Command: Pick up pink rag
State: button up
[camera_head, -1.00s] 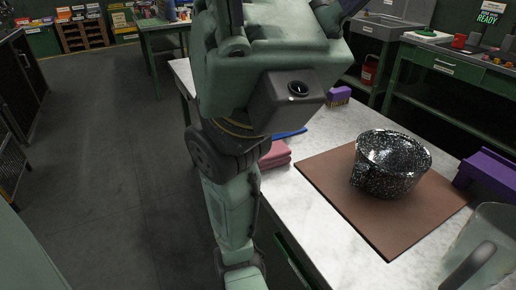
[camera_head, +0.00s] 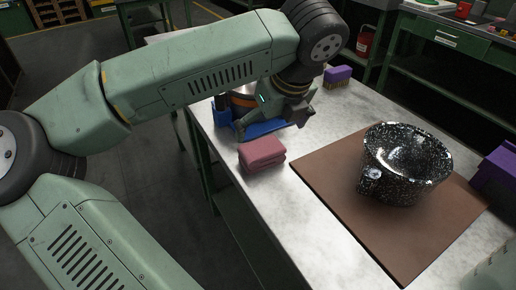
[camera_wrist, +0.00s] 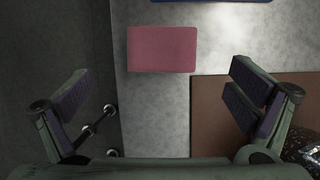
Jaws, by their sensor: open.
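The pink rag (camera_head: 262,153) is a folded stack lying on the pale worktable, near its left edge. In the wrist view the rag (camera_wrist: 162,49) shows as a flat pink rectangle, ahead of the fingers and between their lines. My gripper (camera_wrist: 160,108) is open and empty, its two fingers wide apart to the left and right. In the head view my gripper (camera_head: 272,128) is above the table, just behind the rag and apart from it. Part of the gripper is hidden by my wrist there.
A brown mat (camera_head: 335,205) bears a speckled black pot (camera_head: 405,165) right of the rag. A blue item (camera_head: 262,130) lies behind the rag. The table's left edge is close to the rag.

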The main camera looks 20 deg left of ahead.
aim_at(262, 148)
jog(key=x, duration=0.4)
jog(key=shift+d+f+p, duration=0.1)
jog(key=shift+f+p, duration=0.1)
jog(key=shift+p, duration=0.1)
jog(key=shift+p+x, duration=1)
jog(key=shift+x, duration=1.7)
jog(key=shift+d, duration=0.1)
jog(key=shift+c, duration=0.6)
jog(key=c, duration=1)
